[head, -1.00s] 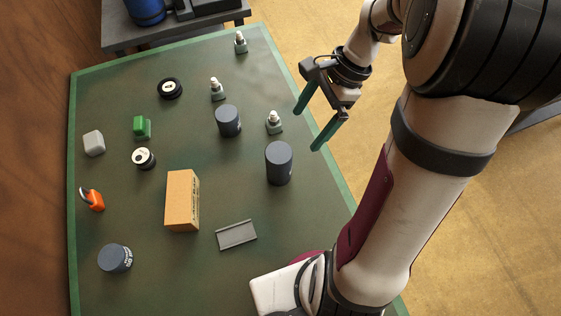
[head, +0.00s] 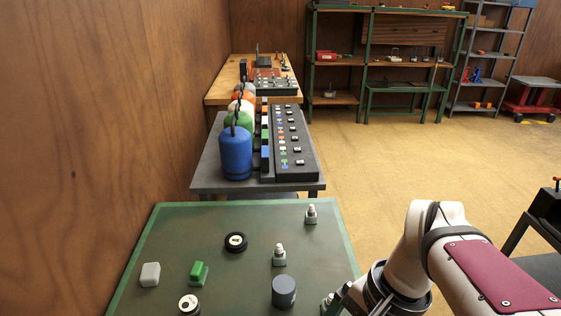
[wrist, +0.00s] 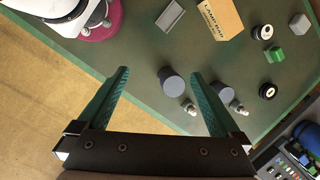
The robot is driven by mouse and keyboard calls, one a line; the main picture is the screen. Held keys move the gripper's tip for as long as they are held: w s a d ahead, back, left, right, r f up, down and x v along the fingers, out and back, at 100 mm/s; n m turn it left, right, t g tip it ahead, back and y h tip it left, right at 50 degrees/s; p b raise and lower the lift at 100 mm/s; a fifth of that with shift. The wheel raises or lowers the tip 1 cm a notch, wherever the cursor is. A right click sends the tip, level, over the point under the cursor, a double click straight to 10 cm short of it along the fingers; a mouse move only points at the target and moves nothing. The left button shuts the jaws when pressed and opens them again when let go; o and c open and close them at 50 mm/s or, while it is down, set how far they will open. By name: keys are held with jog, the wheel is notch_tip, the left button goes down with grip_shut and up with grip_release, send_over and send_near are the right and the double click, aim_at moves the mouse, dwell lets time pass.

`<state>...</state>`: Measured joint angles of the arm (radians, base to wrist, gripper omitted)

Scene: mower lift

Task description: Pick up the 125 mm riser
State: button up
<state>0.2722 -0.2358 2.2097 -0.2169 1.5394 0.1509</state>
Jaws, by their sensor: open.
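Two dark grey cylinders stand on the green table, taken as risers. In the wrist view, one (wrist: 172,80) appears between my fingertips and the other (wrist: 218,90) just beyond the right finger. I cannot read a size on either, so I cannot tell which is the 125 mm one. The second also shows in the head view (head: 284,291); the first is out of that view. My gripper (wrist: 159,74) is open and empty, with its green fingers spread. In the head view it is only partly seen at the bottom edge.
Small fittings with white tops (wrist: 188,105) (wrist: 238,107) stand close to the cylinders. A cardboard box (wrist: 222,18) and a grey channel plate (wrist: 169,15) lie farther off. A green block (head: 198,273), a pale block (head: 150,274) and black round parts (head: 236,242) are on the table (head: 160,225).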

jog(key=s+a+f+n+h, duration=0.1)
jog(key=s+a+f+n, duration=0.3)
jog(key=s, duration=0.4)
jog(key=shift+n, duration=0.8)
jog(key=w+a+f+n+t+h, duration=0.3)
jog(key=w+a+f+n+h, duration=0.25)
jog(key=n, duration=0.85)
jog(key=w+a+f+n+t+h, duration=0.2)
jog(key=w+f+n+h, duration=0.45)
jog(key=n, duration=0.75)
jog(key=w+d+f+h, duration=0.1)
jog(key=d+f, duration=0.1)
jog(key=d, duration=0.2)
jog(key=w+d+f, duration=0.1)
jog(key=d+f, duration=0.1)
jog(key=d, duration=0.2)
jog(key=w+d+f+h, duration=0.1)
jog(key=w+d+f, duration=0.1)
jog(key=d, duration=0.2)
jog(key=shift+d+h, duration=0.3)
grip_shut()
